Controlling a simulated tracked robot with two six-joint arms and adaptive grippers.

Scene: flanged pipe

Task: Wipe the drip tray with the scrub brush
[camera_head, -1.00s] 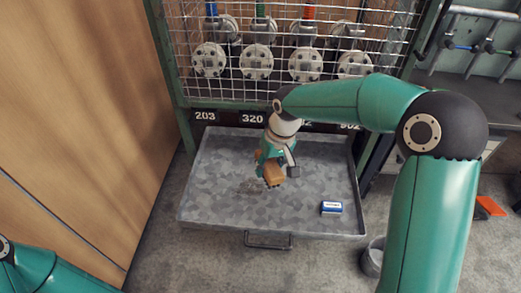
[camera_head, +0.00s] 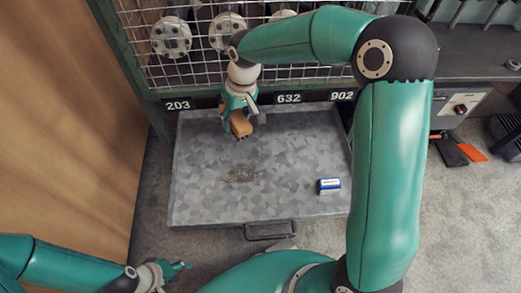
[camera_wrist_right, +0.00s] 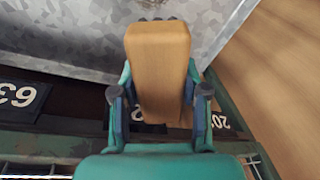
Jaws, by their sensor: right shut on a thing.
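The drip tray (camera_head: 290,150) is a galvanised grey metal tray with a front handle, under the caged pipes. A dark smudge (camera_head: 243,173) marks its middle. My right gripper (camera_head: 238,118) is over the tray's back left part, shut on the scrub brush (camera_head: 241,126). The brush has a tan wooden block, and it also shows in the right wrist view (camera_wrist_right: 158,70) between the fingers. Its bristles are mostly hidden, and I cannot tell whether they touch the tray. My left gripper (camera_head: 182,272) is at the lower left, in front of the tray, with its fingers apart and nothing between them.
A small blue and white box (camera_head: 329,185) lies in the tray's right part. The wire cage (camera_head: 290,75) with flanged pipes rises behind the tray. A wooden panel (camera_head: 70,130) stands close on the left. A dustpan-like orange and black item (camera_head: 461,152) lies on the floor at right.

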